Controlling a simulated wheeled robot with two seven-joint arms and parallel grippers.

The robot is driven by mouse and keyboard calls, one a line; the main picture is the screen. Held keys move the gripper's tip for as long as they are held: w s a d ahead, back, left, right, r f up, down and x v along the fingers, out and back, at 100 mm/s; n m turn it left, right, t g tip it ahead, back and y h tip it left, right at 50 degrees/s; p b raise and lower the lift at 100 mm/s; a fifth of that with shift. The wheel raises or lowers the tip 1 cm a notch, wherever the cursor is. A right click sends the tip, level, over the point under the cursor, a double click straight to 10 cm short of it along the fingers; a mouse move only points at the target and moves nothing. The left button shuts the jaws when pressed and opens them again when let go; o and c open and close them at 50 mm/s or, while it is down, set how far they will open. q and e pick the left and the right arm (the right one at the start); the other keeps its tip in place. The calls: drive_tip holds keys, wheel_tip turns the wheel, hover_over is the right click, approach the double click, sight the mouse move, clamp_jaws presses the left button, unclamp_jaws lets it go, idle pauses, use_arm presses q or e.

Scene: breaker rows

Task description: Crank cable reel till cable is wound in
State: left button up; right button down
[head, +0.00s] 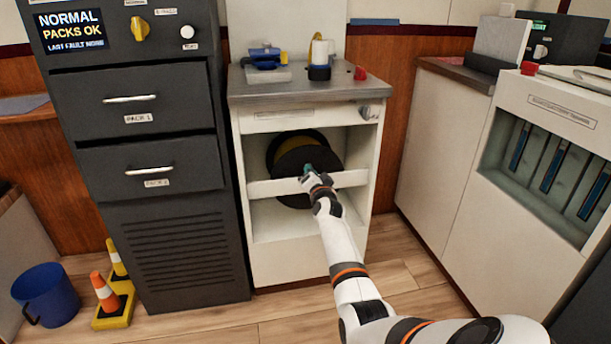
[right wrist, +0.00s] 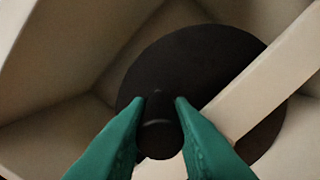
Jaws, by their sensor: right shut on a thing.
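The cable reel (head: 291,159) sits in the open front of the white cabinet, a dark disc with some yellow showing behind its upper part. In the right wrist view the dark reel disc (right wrist: 205,75) fills the middle. My right gripper (head: 309,172) reaches into the cabinet opening at the reel. Its green fingers (right wrist: 158,118) are shut around the dark crank knob (right wrist: 158,138), which stands out in front of the disc. I cannot make out any loose cable. My left gripper is in neither view.
A pale bar (head: 272,187) crosses the cabinet opening in front of the reel, close to my right gripper. A dark drawer unit (head: 187,245) stands at the left. A white counter unit (head: 435,130) stands at the right. A blue bucket (head: 47,294) and cones (head: 105,291) are on the floor at the left.

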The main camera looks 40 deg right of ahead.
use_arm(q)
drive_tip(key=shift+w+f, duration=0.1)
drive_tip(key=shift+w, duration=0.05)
use_arm(e)
drive_tip(key=shift+s+d+m, duration=0.3)
drive_tip(key=shift+d+m, duration=0.25)
drive_tip(key=shift+m, duration=0.25)
drive_tip(key=shift+r, duration=0.1)
drive_tip(key=c, duration=1.3)
unclamp_jaws()
drive_tip(key=shift+o, duration=0.2)
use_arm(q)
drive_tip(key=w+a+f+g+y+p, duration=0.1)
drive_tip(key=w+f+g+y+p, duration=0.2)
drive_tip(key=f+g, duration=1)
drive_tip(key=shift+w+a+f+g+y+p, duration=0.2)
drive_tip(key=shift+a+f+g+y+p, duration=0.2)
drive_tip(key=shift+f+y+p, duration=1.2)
use_arm(e)
drive_tip(key=v, duration=1.2)
drive_tip(key=shift+b, duration=0.45)
